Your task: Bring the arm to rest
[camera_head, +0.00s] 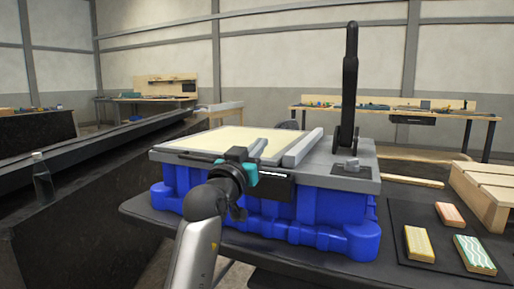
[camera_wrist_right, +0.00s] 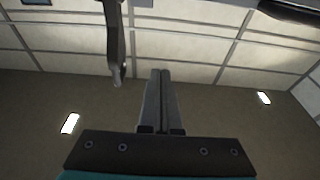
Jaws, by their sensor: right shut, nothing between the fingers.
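My right gripper (camera_head: 284,187) is in front of the blue console, near the front edge of its grey top. Its black and teal wrist hides part of the console's front. In the right wrist view its two fingers (camera_wrist_right: 163,100) are together with nothing between them. The console (camera_head: 347,240) has a blue base and a grey top with a pale panel and a light bar. A tall black lever (camera_head: 349,90) stands upright at its right rear. Whether the gripper touches the console I cannot tell. My left gripper is not in view.
The console sits on a dark table. To its right, a black mat (camera_head: 422,270) holds a yellow block (camera_head: 419,244), an orange block (camera_head: 450,215) and a green patterned block (camera_head: 475,254). A wooden crate (camera_head: 480,195) stands behind them. A dark bottle (camera_head: 41,180) stands at left.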

